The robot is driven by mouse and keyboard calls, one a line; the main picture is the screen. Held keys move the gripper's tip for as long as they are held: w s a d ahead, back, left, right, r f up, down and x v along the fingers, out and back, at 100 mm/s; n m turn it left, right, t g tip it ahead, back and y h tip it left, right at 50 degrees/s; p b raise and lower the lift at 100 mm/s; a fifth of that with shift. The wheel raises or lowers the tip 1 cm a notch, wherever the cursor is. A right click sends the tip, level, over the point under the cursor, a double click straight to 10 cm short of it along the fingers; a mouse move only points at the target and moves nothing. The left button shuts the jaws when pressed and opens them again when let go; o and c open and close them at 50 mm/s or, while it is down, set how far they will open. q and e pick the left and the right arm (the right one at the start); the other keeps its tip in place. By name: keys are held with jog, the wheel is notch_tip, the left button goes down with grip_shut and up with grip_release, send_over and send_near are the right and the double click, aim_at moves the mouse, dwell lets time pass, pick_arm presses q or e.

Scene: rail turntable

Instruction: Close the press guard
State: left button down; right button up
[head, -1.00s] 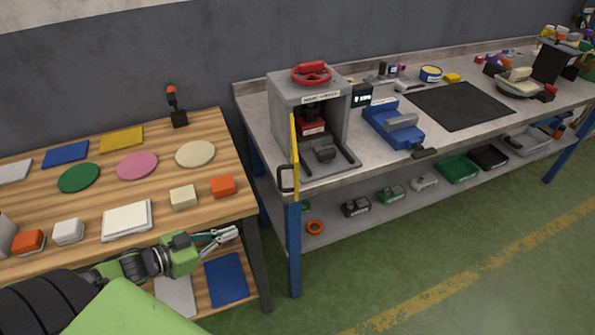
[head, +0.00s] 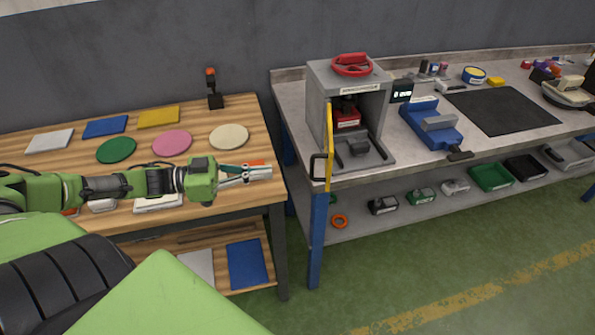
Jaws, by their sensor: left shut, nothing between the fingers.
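The press (head: 318,95) is a grey housing with a red handwheel (head: 351,65) on top, standing at the left end of the grey workbench. Its guard (head: 329,146) is a yellow-edged panel with a dark handle (head: 318,167). The guard is swung open toward the front at the left side, so the press front is uncovered. My left gripper (head: 262,173) is shut and empty, over the right edge of the wooden table, left of the guard handle and apart from it. My right gripper is not in view.
The wooden table (head: 130,165) holds coloured discs, plates and blocks; a small joystick-like post (head: 213,92) stands at its back. A blue vise-like device (head: 431,123) and a black mat (head: 500,110) lie right of the press. A gap separates table and bench. The green floor in front is clear.

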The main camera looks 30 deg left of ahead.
pick_arm(q)
jog(key=x, duration=0.8)
jog(key=shift+w+d, duration=0.2)
jog(key=shift+d, duration=0.1)
